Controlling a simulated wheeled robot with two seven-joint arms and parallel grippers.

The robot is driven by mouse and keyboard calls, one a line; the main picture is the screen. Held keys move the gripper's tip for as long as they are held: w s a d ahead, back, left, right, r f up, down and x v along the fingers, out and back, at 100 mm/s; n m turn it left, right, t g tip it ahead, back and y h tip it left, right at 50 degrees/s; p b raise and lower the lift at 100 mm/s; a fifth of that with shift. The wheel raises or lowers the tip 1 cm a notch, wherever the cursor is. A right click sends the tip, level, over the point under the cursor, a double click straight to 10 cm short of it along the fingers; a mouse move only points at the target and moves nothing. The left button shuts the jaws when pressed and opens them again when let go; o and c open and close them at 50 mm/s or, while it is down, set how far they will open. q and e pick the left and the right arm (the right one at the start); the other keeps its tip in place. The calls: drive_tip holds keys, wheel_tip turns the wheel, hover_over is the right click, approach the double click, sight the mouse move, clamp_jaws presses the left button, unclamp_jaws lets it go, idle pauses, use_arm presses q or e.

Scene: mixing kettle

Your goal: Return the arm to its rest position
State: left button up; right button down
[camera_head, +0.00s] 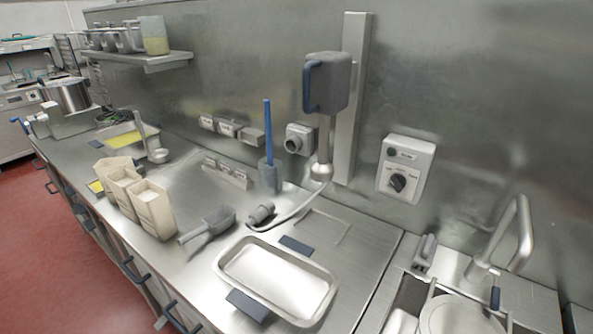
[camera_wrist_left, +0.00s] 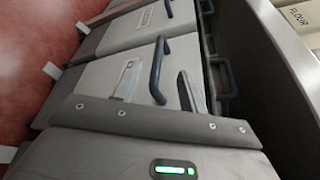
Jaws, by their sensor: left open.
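My left gripper (camera_wrist_left: 158,70) shows in the left wrist view. Its two light grey fingers stand apart with nothing between them. Behind them are light drawer fronts (camera_wrist_left: 190,48) with dark blue handles, and a handle appears between the fingers in the picture. I cannot tell the distance to it. My own grey wrist housing with a green light fills the bottom of that view. Neither arm nor gripper shows in the head view, and my right gripper is in no view.
The steel counter (camera_head: 365,255) holds a shallow tray (camera_head: 275,280), a grey scoop-like tool (camera_head: 208,228) and several cream bins (camera_head: 152,210). A grey unit (camera_head: 327,82) hangs on the wall. A sink (camera_head: 405,300) is at right. Red floor (camera_head: 60,250) lies open at left.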

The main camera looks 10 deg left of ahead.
use_arm(q)
drive_tip(key=s+d+f+n+g+h, duration=0.2)
drive_tip(key=s+d+f+n+h, duration=0.25)
drive_tip(key=f, duration=0.55)
drive_tip(key=s+d+f+n+g+h, duration=0.2)
drive_tip(key=s+d+f+n+h, duration=0.3)
drive_tip(key=f, duration=0.5)
drive_tip(key=s+d+f+n+g, duration=0.1)
drive_tip(key=s+f+g, duration=0.1)
drive_tip(key=s, duration=0.6)
drive_tip(key=s+d+f+n+g+h, duration=0.1)
drive_tip(key=s+d+f+g, duration=0.1)
drive_tip(key=s, duration=0.6)
drive_tip(key=s+d+f+n+g, duration=0.1)
drive_tip(key=s+f, duration=0.1)
drive_tip(key=s, duration=0.6)
drive_tip(key=shift+d+f+g+h, duration=0.25)
drive_tip(key=shift+f+g+h, duration=0.1)
drive_tip(key=shift+g, duration=0.05)
drive_tip(key=shift+s, duration=0.1)
